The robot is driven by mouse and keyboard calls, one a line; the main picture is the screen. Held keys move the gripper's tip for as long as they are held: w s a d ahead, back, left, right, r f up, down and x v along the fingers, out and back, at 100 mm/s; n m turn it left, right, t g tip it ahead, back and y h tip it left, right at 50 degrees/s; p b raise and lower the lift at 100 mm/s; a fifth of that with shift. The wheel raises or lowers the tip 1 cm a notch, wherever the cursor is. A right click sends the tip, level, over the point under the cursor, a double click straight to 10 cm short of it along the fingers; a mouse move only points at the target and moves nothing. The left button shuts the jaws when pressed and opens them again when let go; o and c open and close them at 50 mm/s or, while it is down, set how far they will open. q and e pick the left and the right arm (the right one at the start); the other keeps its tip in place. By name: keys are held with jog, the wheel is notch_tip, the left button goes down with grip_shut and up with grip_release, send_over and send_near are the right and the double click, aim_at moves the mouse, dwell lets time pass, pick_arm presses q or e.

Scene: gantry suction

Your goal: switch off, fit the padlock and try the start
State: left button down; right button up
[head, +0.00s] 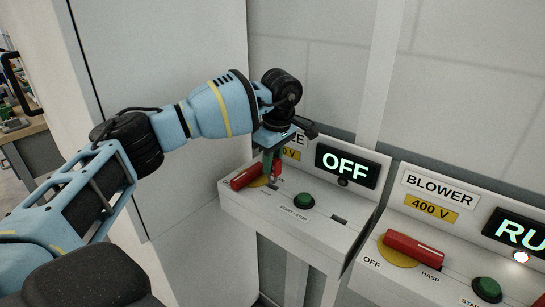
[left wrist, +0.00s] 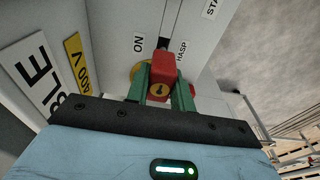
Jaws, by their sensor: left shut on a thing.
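My left gripper (head: 272,172) is shut on a red padlock (head: 277,168), just above the left switch panel (head: 325,230). The left red switch handle (head: 246,177) lies on a yellow disc, partly behind the gripper. The display (head: 346,166) above reads OFF. The green start button (head: 304,201) is to the right of the gripper, untouched. My right gripper is out of view.
The blower panel (head: 450,275) stands at the right with its own red handle (head: 413,248), green button (head: 487,289) and a display (head: 516,230) partly reading RU. A tall pale cabinet (head: 180,60) is behind my left arm. Open space lies between the panels.

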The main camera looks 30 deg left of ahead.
aim_at(272, 174)
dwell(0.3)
pick_arm(q)
jog(key=shift+f+b, duration=0.3)
jog(key=shift+f, duration=1.75)
jog(key=c, duration=1.1)
grip_release()
jog(key=r, duration=0.5)
jog(key=d+r, duration=0.1)
jog(key=r, duration=0.1)
jog(key=shift+r, duration=0.4)
